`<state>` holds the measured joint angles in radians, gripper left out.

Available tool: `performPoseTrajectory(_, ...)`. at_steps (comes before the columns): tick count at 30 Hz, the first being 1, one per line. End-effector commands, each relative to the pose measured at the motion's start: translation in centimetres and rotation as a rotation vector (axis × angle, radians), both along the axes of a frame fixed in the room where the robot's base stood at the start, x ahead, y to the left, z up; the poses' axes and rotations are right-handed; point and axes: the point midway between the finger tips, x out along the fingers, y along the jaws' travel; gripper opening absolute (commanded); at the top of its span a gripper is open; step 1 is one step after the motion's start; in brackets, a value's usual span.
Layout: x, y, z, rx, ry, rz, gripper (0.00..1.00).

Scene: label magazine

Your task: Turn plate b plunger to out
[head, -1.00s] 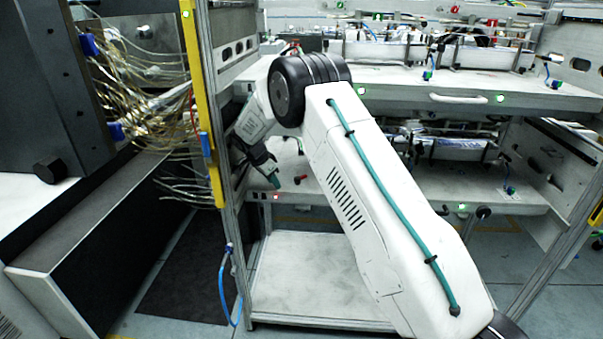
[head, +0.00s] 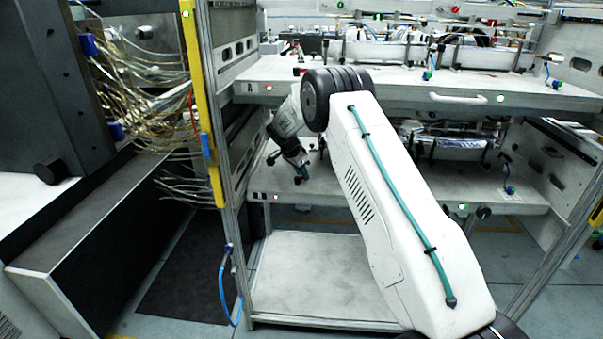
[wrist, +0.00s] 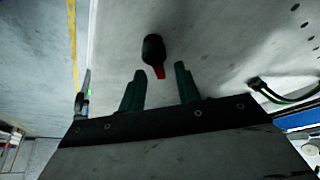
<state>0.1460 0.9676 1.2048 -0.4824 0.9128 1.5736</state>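The plunger (wrist: 153,50) is a black knob with a red tip, standing on a pale plate in the wrist view. In the head view, the lower shelf plate (head: 400,196) is probably plate b; its mark is too small to read. The plunger shows just beyond the fingertips, roughly in line with the gap. In the head view my gripper (head: 287,166) is low over the left part of the lower plate, and the plunger is hidden or indistinct there.
An upper plate marked A (head: 275,72) sits above the lower one. A yellow-edged frame post (head: 205,120) and bundled wires (head: 150,70) stand to the left. A dark hose (wrist: 280,95) lies on the right in the wrist view.

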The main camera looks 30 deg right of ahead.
Motion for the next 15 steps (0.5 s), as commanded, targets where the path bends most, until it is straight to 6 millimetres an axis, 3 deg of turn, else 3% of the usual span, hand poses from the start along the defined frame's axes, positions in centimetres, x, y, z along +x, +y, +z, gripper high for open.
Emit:
performPoseTrajectory(6,0.0,-0.03,-0.02,0.0,0.0,0.0,0.33)
performPoseTrajectory(10,0.0,-0.02,-0.01,0.0,0.0,0.0,0.0)
performPoseTrajectory(15,0.0,-0.01,-0.01,0.0,0.0,0.0,0.0)
